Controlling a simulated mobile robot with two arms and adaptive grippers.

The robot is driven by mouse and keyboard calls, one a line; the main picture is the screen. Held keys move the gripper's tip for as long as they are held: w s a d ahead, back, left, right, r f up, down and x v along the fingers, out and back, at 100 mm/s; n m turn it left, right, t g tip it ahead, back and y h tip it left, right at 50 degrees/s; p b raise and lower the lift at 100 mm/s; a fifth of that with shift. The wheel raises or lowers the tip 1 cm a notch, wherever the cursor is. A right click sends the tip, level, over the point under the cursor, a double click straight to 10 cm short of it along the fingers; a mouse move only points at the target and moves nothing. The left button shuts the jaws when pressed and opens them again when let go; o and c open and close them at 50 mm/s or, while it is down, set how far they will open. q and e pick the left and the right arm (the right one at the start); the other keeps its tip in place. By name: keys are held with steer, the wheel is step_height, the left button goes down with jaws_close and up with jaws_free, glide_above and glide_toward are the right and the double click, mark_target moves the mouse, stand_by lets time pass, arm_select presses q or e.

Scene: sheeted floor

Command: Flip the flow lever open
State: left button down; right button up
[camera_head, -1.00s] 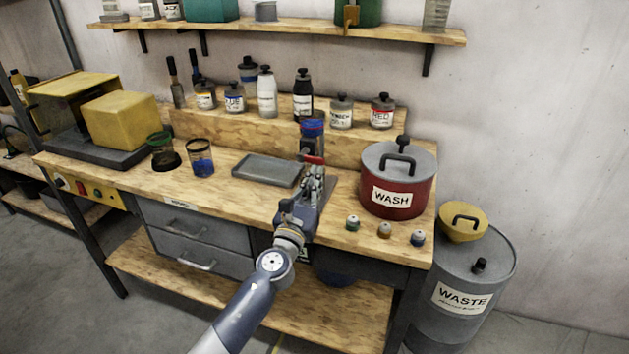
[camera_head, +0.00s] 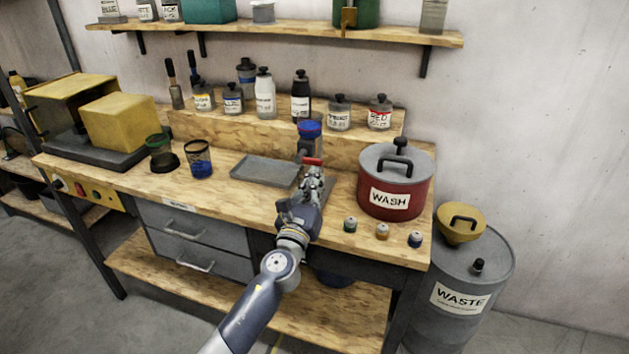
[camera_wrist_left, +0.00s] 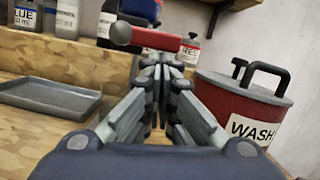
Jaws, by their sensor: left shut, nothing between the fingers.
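The flow lever (camera_head: 313,161) is a small red handle on a dark stand that carries a blue-topped cup (camera_head: 309,128). In the left wrist view the red lever (camera_wrist_left: 150,37) lies crosswise, with a round knob at its left end. My left gripper (camera_head: 314,172) is shut and empty, just in front of the lever. In the left wrist view my gripper's fingertips (camera_wrist_left: 163,62) sit just below the lever and overlap the stand; I cannot tell whether they touch it. The lower stand is hidden behind the gripper. My right gripper is not in view.
A red WASH pot (camera_head: 391,200) stands close to the right of my gripper. A grey tray (camera_head: 264,171) lies to the left. Several bottles line the raised shelf behind. Three small capped vials (camera_head: 382,231) stand near the front right edge.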

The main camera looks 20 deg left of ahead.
mark_target(320, 164)
arm_select(q)
steer(key=r+n+y+p, duration=0.1)
steer(key=n, duration=0.2)
steer(key=d+r+n+p, duration=0.1)
steer(key=r+n, duration=0.1)
steer(key=n, duration=0.1)
steer(key=r+n+g+y+p, duration=0.1)
steer(key=n+p, duration=0.1)
steer(key=n, duration=0.2)
steer(key=shift+d+r+y, duration=0.15)
steer(key=shift+r+y, duration=0.15)
steer(key=shift+r, duration=0.05)
steer(key=r+n+p, duration=0.1)
steer(key=n+p, duration=0.1)
steer(key=n, duration=0.1)
steer(key=a+r+n+g+p, duration=0.1)
steer(key=n+p, duration=0.1)
steer(key=a+r+n+g+p, duration=0.1)
steer(key=n+p, duration=0.1)
steer(key=n, duration=0.1)
steer(key=shift+r+n+y, duration=0.15)
steer(key=shift+n+y, duration=0.15)
steer(key=shift+y, duration=0.1)
